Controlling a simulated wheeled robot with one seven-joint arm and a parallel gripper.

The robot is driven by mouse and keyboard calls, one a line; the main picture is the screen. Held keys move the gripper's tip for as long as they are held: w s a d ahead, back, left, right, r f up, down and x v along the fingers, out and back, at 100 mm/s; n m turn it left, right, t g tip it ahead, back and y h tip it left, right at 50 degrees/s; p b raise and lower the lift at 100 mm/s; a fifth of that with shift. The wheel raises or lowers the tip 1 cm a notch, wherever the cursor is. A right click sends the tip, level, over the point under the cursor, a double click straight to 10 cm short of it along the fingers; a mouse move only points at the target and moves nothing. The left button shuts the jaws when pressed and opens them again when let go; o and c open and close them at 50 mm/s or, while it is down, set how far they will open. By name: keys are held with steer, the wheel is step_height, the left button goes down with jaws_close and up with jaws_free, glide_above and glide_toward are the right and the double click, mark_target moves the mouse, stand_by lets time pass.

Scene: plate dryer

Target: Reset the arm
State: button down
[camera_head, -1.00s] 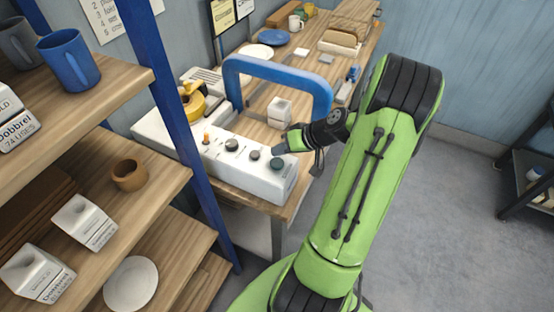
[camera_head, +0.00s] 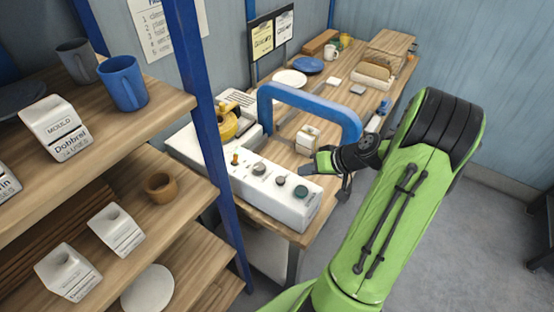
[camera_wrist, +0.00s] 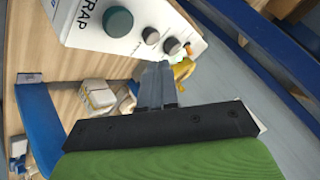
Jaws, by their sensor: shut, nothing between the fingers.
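My green arm reaches over the workbench, and my gripper (camera_head: 310,167) is just above the right end of the white control panel (camera_head: 270,190). In the wrist view my gripper (camera_wrist: 158,70) is shut, its two fingers side by side with nothing between them. The panel's green knob (camera_head: 301,191) and dark knobs (camera_head: 281,181) are close to the fingertips in the head view. The wrist view also shows the green knob (camera_wrist: 113,21) beyond the fingers. I cannot tell whether the fingertips touch the panel.
A blue arch (camera_head: 310,100) stands behind my gripper, with a white block (camera_head: 307,138) near it. A shelf with a blue mug (camera_head: 124,84) and white cartons is at left. A blue post (camera_head: 205,110) stands between. Floor at right is clear.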

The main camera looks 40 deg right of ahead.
steer(key=s+a+r+n+g+h, duration=0.1)
steer(key=a+r+n+g, duration=0.1)
steer(key=a+r, duration=0.45)
steer(key=s+a+r+n+g+h, duration=0.1)
steer(key=a+r+n+g, duration=0.15)
steer(key=a, duration=0.75)
steer(key=s+a+r+t+h, duration=0.1)
steer(key=s+a+r, duration=0.2)
steer(key=s, duration=0.3)
steer(key=s+a+r, duration=0.3)
steer(key=s+a, duration=0.1)
steer(key=s, duration=0.2)
steer(key=shift+s+t+h+b, duration=0.3)
steer(key=shift+s+t+h, duration=0.05)
steer(key=shift+h, duration=0.05)
steer(key=shift+a+m, duration=0.1)
steer(key=shift+m, duration=0.15)
